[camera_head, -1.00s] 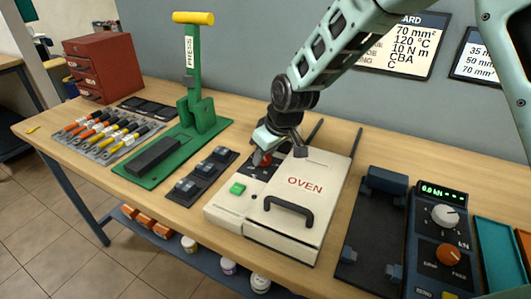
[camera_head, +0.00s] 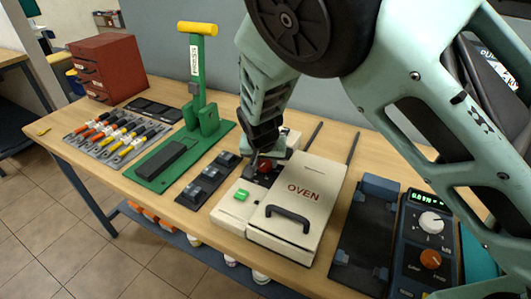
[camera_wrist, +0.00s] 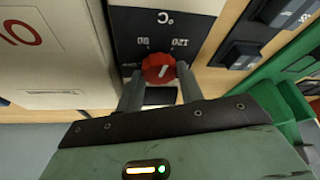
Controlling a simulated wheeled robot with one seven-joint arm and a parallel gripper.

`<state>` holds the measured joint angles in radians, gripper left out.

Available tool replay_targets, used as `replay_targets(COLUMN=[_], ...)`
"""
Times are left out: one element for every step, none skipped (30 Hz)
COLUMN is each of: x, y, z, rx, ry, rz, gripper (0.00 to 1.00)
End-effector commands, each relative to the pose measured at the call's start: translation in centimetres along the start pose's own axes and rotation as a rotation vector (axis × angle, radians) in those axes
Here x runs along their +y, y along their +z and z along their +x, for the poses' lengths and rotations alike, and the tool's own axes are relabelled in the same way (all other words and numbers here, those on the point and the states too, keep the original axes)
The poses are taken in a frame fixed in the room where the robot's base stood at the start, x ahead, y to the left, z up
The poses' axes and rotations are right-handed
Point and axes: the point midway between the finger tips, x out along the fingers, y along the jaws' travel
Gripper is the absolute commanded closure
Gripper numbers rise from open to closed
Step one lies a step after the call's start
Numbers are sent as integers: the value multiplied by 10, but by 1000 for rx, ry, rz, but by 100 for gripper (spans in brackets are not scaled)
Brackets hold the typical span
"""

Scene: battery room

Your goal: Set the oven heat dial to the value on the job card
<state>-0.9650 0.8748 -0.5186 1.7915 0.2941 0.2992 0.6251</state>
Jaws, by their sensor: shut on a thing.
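The white oven (camera_head: 308,190) stands on the bench with its lid down, a black handle in front and a green button at its left. Its red heat dial (camera_head: 264,167) sits on the dark panel at the oven's back left. In the wrist view the dial (camera_wrist: 158,69) has a white mark, tilted, and lies between the two fingertips. My gripper (camera_wrist: 160,78) is shut on the dial; it also shows in the head view (camera_head: 259,158). Print reading "120" and "°C" is beside the dial; other numbers are partly hidden. The job card is hidden behind my arm now.
A green press (camera_head: 198,110) with a yellow handle stands left of the oven, with a dark block strip (camera_head: 208,175) between. A dark fixture (camera_head: 362,240) and a meter box (camera_head: 425,245) are at right. A red drawer cabinet (camera_head: 108,70) stands at the far left.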

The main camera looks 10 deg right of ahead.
Motion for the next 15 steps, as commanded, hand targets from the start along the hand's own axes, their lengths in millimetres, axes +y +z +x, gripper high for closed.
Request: replay_targets(x=[-2, -2, -2, -2, -2, -2, -3, -3, -3, -3, -3, -3, -3, -3, -3], y=[-2, -2, -2, -2, -2, -2, -2, -2, -2, -2, -2, -2, -2, -2, -2], z=[-4, -4, -4, -3, -3, -3, -3, -2, -2, -2, -2, -2, -1, -1, -1], rx=[4, 3, 4, 3, 3, 3, 3, 2, 3, 2, 2, 2, 2, 2, 2], ry=[16, 26, 39, 48, 58, 69, 77, 86, 96, 103, 110, 118, 125, 131, 136], rz=[34, 58, 90, 115, 138, 167, 187, 207, 233, 251, 267, 289, 303, 317, 333], gripper=[86, 86, 86, 86, 86, 86, 86, 86, 86, 86, 86, 86, 86, 86, 86])
